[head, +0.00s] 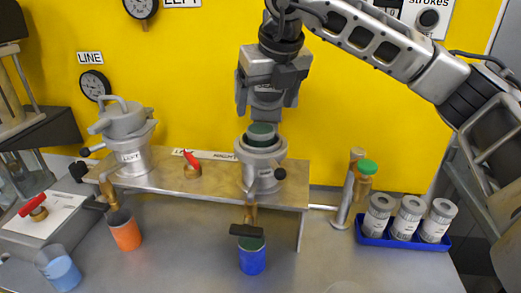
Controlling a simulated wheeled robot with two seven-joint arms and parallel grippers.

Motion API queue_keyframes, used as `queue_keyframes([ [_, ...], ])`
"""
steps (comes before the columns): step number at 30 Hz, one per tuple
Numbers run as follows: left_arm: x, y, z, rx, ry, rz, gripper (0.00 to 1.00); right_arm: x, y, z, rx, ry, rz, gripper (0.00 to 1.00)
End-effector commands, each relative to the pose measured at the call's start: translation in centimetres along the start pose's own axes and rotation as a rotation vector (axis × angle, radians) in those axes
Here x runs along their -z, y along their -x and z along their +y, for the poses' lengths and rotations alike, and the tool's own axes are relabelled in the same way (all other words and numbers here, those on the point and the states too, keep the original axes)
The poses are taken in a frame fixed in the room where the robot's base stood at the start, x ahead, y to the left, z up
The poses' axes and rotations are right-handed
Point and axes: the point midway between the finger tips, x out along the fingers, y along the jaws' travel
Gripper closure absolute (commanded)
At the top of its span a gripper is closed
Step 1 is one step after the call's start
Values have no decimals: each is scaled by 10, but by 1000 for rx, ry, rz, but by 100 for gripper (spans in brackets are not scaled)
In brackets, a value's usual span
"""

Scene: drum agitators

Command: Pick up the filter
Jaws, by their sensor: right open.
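My right gripper (266,108) hangs from the top middle, pointing down, with its fingers apart. It is directly above the open right housing (260,178), a metal pot on the raised bench plate. A grey cylindrical piece with a dark green top (262,129) sits in the mouth of this housing and looks like the filter. Its top lies just below and between my fingertips. I cannot tell whether the fingers touch it. My left gripper is not in view.
A lidded left housing (130,155) stands on the plate (215,180). An orange cup (125,236) and a blue cup (252,261) stand below the outlets. A blue tray (372,238) holds three grey canisters at right. A green-topped brass fitting (366,180) stands between.

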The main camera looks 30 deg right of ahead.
Motion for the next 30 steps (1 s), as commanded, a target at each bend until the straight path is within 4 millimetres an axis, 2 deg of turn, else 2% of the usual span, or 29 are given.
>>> queue_keyframes([
  [3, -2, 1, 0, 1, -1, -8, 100, 0, -14, 0, -2, 0, 1, 21],
  [10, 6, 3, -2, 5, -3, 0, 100, 2, -30, -1, -1, 2, 3, 21],
  [14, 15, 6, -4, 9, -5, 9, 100, 6, -50, -3, 0, 2, 4, 21],
  [18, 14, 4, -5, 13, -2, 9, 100, 6, -68, -2, -3, 2, 3, 21],
  [26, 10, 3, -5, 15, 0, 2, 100, 6, -72, -2, -4, 3, 0, 21],
  [27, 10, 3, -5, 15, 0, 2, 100, 6, -72, -2, -4, 3, 0, 24],
  [30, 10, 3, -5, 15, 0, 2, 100, 6, -72, -2, -4, 3, 0, 52],
])
